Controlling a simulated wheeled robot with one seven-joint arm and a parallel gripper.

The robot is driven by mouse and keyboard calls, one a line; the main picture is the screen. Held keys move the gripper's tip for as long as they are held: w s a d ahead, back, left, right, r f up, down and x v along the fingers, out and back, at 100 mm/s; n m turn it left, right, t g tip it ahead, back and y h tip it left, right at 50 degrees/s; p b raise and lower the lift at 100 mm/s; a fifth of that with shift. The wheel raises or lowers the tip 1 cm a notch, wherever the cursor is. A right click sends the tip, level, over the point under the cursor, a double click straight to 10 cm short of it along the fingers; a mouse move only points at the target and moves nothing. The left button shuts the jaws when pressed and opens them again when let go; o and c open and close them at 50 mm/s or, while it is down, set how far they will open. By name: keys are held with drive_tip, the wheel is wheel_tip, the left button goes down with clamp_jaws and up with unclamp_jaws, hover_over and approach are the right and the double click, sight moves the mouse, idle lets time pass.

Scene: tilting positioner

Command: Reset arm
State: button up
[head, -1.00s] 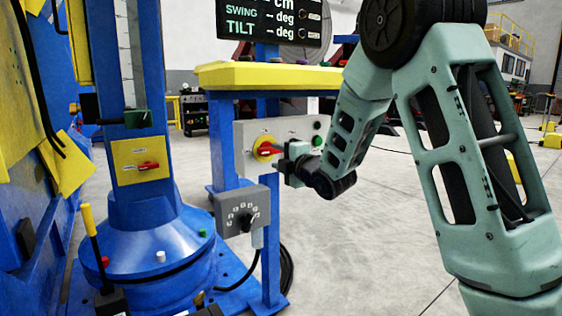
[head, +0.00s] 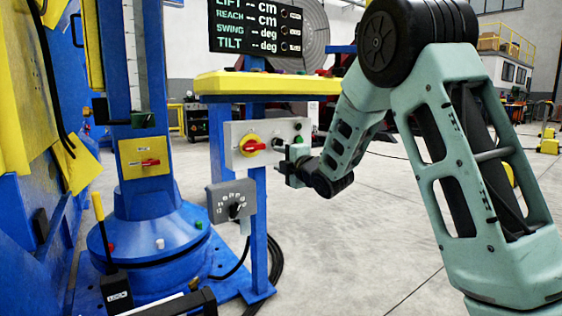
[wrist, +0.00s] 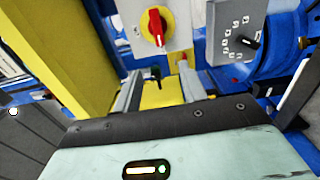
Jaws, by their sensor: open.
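A red rotary switch (head: 252,146) on a round yellow plate sits on the light grey control box (head: 236,130) under the yellow tabletop. It also shows in the wrist view (wrist: 155,27), beyond the fingers. My gripper (head: 283,160) is open and empty, just right of the switch and apart from it. In the wrist view the two fingers of my gripper (wrist: 160,88) are spread wide with nothing between them. The display (head: 265,26) shows dashes beside LIFT, REACH, SWING and TILT.
A grey dial box (head: 231,201) hangs below the control box. The blue column (head: 148,205) carries another red switch (head: 148,162) on a yellow plate. A yellow-topped lever (head: 98,207) stands in front. The yellow tabletop (head: 268,84) overhangs the control box.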

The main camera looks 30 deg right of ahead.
idle(0.4)
drive_tip(key=s+a+f+m+g+y, duration=0.1)
drive_tip(key=s+a+f+m+g, duration=0.35)
drive_tip(key=s+a, duration=0.5)
drive_tip(key=s+a+f+m+g+y, duration=0.1)
drive_tip(key=s+a+f+m+g, duration=0.35)
drive_tip(key=a, duration=0.85)
drive_tip(key=s+a+f+m+g+h, duration=0.1)
drive_tip(key=s+a+f+g, duration=0.15)
drive_tip(key=s, duration=0.75)
drive_tip(key=s+a+f+g+p, duration=0.1)
drive_tip(key=s+g, duration=0.2)
drive_tip(key=s, duration=0.6)
drive_tip(key=s+a+f+m+g+h, duration=0.1)
drive_tip(key=s+a+g, duration=0.15)
drive_tip(key=s, duration=0.75)
wheel_tip(320, 180, up, 38)
drive_tip(key=s+d+g+p, duration=0.1)
drive_tip(key=p, duration=3.7)
drive_tip(key=shift+p, duration=0.3)
